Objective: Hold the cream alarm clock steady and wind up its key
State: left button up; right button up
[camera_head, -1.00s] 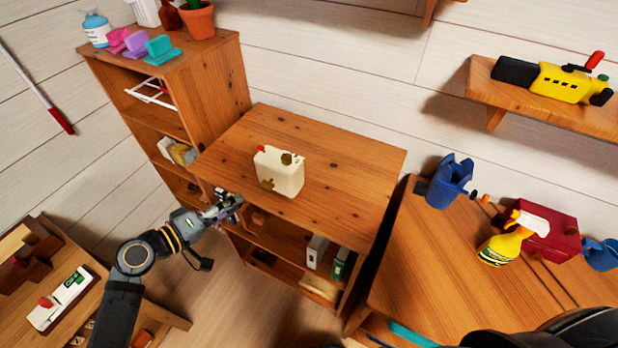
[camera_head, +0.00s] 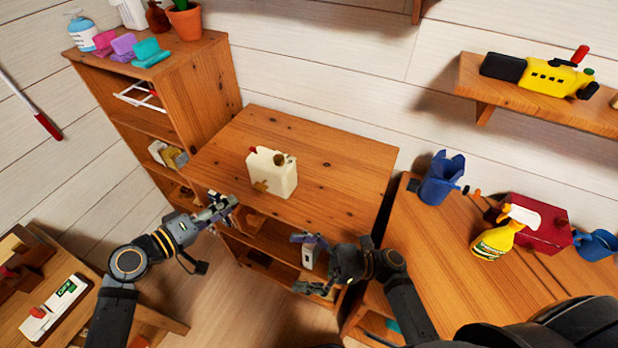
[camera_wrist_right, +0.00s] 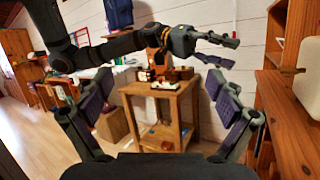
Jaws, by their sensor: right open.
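The cream alarm clock (camera_head: 278,172) stands upright on the wooden table (camera_head: 335,165), with a gold key (camera_head: 260,186) on its front face. It also shows at the right edge of the right wrist view (camera_wrist_right: 308,82), partly cut off, with its key (camera_wrist_right: 289,70) sticking out. My left gripper (camera_head: 226,204) is at the table's front left edge, apart from the clock, with its fingers spread and empty. It also shows in the right wrist view (camera_wrist_right: 234,52). My right gripper (camera_head: 300,263) is open and empty in front of the table's front edge, apart from the clock.
A tall shelf (camera_head: 215,85) adjoins the table at the left. At the right, another table (camera_head: 440,250) bears a blue pot (camera_head: 442,178), a yellow spray bottle (camera_head: 497,238) and a red box (camera_head: 540,225). The tabletop around the clock is clear.

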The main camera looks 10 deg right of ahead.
notch_tip(320, 180, up, 5)
jog(key=s+n+g, duration=0.2)
jog(key=g, duration=0.2)
jog(key=m+t+h, duration=0.6)
jog(key=t+h, duration=0.1)
jog(key=t, duration=0.5)
send_near(274, 164)
jog(key=shift+w+d+f, duration=0.2)
jog(key=shift+w+f, duration=0.6)
jog(key=shift+f, duration=0.05)
jog(key=x, duration=1)
jog(key=shift+w+a, duration=0.1)
jog(key=shift+a, duration=0.1)
